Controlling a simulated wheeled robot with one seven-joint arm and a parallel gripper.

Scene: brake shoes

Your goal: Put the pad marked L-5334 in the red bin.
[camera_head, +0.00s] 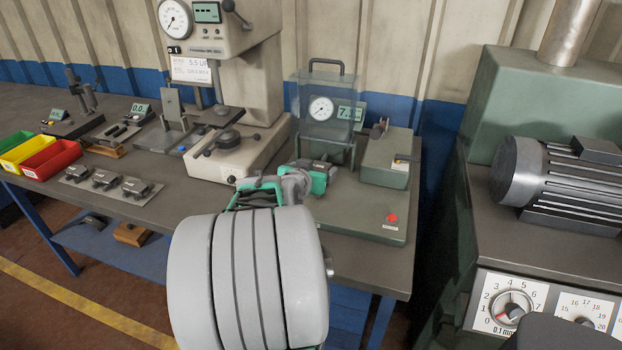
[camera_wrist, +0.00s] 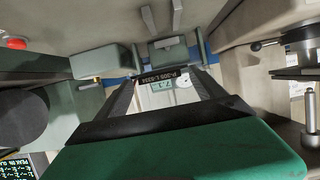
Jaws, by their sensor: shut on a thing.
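My gripper (camera_head: 322,178) is over the right part of the bench, in front of the clear-guarded tester. In the wrist view my gripper (camera_wrist: 165,84) has its two dark fingers closed on a dark pad (camera_wrist: 163,76). Small print on its edge seems to read P-205 L-5334. The red bin (camera_head: 52,160) stands at the bench's left end, far from my gripper. Its inside is only partly visible.
Yellow (camera_head: 27,151) and green (camera_head: 12,142) bins stand beside the red one. A plate (camera_head: 88,188) with three pads lies right of them. A tall press (camera_head: 238,150), a tester (camera_head: 327,115) and a green box (camera_head: 387,160) stand behind and around my gripper.

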